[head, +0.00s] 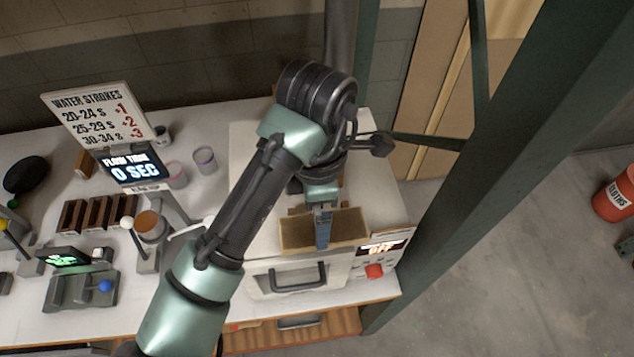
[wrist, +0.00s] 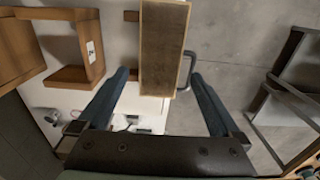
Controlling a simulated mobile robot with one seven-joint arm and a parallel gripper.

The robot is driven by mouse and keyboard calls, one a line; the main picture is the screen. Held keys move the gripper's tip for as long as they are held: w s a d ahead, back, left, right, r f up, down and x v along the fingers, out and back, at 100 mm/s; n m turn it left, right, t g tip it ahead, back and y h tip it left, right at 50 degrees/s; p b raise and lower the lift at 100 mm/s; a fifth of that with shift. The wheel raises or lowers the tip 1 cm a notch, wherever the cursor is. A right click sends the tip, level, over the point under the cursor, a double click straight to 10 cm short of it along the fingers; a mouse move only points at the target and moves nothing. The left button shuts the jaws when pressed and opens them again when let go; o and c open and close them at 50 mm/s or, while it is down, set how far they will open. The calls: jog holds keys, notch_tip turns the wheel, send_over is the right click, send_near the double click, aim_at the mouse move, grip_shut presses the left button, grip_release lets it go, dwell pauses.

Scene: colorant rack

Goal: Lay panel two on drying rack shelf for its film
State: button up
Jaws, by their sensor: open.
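A flat brown panel (head: 350,226) lies on or just above the white box-like unit, under my gripper in the head view. The wrist view shows the panel (wrist: 163,45) lengthwise, its near end between my fingertips. My gripper (head: 323,230) is open. In the wrist view the fingers (wrist: 160,76) stand either side of the panel, with a visible gap at each side. No number is readable on the panel. A wooden frame with shelf-like boards (wrist: 77,75) and a small white label is at the left of the wrist view; I cannot tell if it is the drying rack.
The white unit (head: 285,295) has a front handle, a display reading OFF and a red button (head: 374,271). A dark green post (head: 470,180) rises close on the right. Cups, dark blocks (head: 98,215), a sign (head: 98,112) and a "0 SEC" display (head: 135,165) stand left.

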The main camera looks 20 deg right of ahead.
notch_tip(320, 180, up, 8)
jog(key=shift+f, duration=0.25)
